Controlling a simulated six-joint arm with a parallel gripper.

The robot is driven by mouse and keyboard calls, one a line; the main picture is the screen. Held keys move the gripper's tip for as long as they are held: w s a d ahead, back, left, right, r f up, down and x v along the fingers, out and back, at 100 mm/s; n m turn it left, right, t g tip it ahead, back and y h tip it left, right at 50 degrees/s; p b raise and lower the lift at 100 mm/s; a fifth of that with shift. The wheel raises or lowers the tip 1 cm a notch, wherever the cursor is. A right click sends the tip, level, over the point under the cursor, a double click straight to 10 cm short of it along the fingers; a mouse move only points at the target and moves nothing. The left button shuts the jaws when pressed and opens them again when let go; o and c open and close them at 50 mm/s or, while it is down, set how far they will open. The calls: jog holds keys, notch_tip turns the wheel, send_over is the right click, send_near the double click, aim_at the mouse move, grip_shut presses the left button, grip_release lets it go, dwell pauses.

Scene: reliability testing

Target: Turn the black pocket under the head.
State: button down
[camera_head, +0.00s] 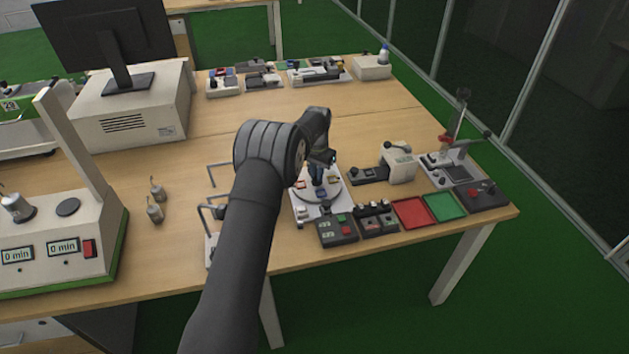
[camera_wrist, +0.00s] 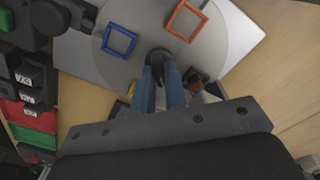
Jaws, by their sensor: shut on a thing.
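A round grey turntable disc (camera_wrist: 215,55) lies on a white base plate (camera_wrist: 250,40). It carries coloured square pockets: a blue one (camera_wrist: 119,40) at upper left and an orange one (camera_wrist: 187,20) at upper right. More pockets are partly hidden by my fingers; I cannot tell surely which is the black one. My gripper (camera_wrist: 159,65) is shut on a dark round knob (camera_wrist: 158,54) at the disc's middle. In the head view my gripper (camera_head: 318,180) points down over the disc (camera_head: 335,195). A dark part (camera_wrist: 50,18), possibly the head, stands at the disc's upper left in the wrist view.
In the head view, a button box (camera_head: 337,231), a switch block (camera_head: 376,218), a red tray (camera_head: 412,213) and a green tray (camera_head: 444,207) line the table's front. A white device (camera_head: 398,164) stands to the right. Bare tabletop lies behind the disc.

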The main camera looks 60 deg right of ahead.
jog(key=c, duration=1.6)
grip_release()
jog(key=shift+r, duration=2.25)
jog(key=shift+f, duration=0.1)
notch_tip(320, 180, down, 4)
jog(key=shift+f, duration=0.25)
jog(key=shift+n, duration=1.6)
jog(key=shift+r, duration=0.1)
